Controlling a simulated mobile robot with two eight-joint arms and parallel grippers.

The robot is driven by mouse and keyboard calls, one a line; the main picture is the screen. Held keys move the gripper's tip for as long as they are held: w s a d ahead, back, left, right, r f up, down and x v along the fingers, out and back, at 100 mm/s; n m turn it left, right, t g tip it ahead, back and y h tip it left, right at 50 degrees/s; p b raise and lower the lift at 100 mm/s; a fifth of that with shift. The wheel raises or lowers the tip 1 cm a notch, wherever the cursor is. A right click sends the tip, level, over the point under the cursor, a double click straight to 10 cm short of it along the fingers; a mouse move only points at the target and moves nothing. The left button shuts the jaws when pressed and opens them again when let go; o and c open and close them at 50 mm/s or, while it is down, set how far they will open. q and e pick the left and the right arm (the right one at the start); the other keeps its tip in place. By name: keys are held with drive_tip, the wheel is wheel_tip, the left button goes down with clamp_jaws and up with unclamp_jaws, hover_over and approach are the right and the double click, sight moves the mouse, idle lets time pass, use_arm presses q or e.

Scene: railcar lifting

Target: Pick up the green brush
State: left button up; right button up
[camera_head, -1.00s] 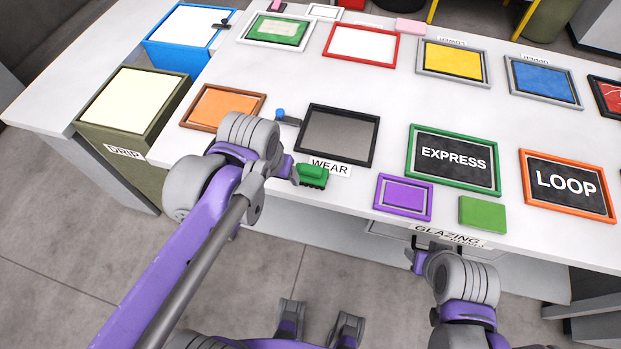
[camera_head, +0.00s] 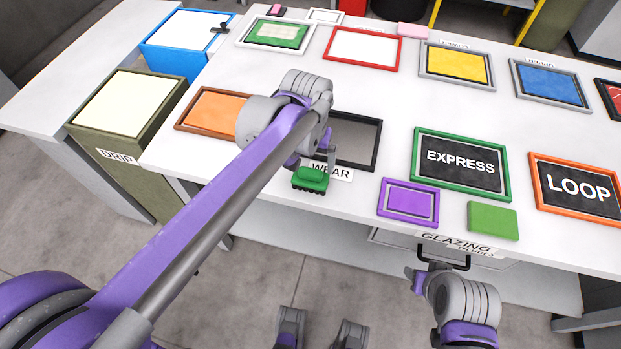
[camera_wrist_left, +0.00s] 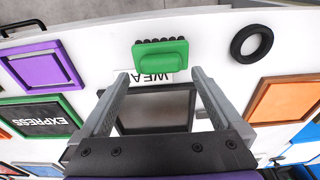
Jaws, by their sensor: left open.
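The green brush (camera_head: 310,180) lies on the white table near its front edge, beside the WEAR label (camera_head: 331,171). In the left wrist view the brush (camera_wrist_left: 160,51) lies just beyond the fingertips, its dark bristles toward the table edge. My left gripper (camera_head: 318,163) is open and empty, above the table by the brush; its two fingers (camera_wrist_left: 158,74) point toward the brush without holding it. My right gripper (camera_head: 417,280) is low in front of the table edge, and its jaws are too small to judge.
A black-framed grey panel (camera_head: 361,140) lies behind the brush, partly hidden by my left arm. A purple frame (camera_head: 408,202) and green block (camera_head: 492,220) lie to the right. A black ring (camera_wrist_left: 251,41) shows in the left wrist view. An orange panel (camera_head: 211,112) is at left.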

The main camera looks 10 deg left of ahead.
sight(310, 171)
use_arm(q)
drive_tip(key=f, duration=0.4)
drive_tip(key=shift+w+a+b, duration=0.1)
drive_tip(key=shift+w+b, duration=0.1)
drive_tip(key=shift+b, duration=0.1)
drive_tip(key=c, duration=1.4)
drive_tip(key=shift+r, duration=0.1)
wheel_tip(310, 171, up, 10)
drive_tip(key=shift+p, duration=0.75)
drive_tip(key=o, duration=0.8)
drive_tip(key=c, duration=0.5)
